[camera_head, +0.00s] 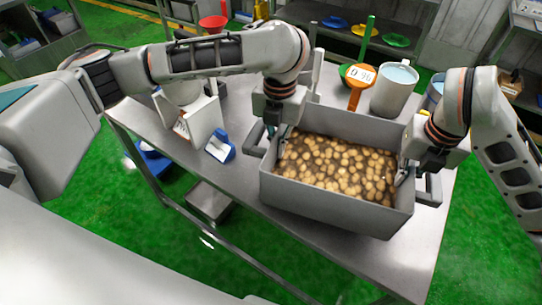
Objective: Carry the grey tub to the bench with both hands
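The grey tub (330,212) is a rectangular box filled with many round, tan, potato-like pieces (335,168). It is over the steel bench (245,200); I cannot tell whether its base touches the top. My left gripper (278,138) is at the tub's left end, by the side handle and rim. My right gripper (404,178) is at the tub's right end, beside the other handle. The fingers of both grippers are small and partly hidden by the tub's walls and the wrists, so their grip does not show clearly.
A white jug (393,90) and an orange scoop-like item (358,85) stand behind the tub. A white holder (198,122) and a blue-and-white item (220,146) are on the bench's left. A shelf (345,28) with coloured lids is behind. Green floor lies in front.

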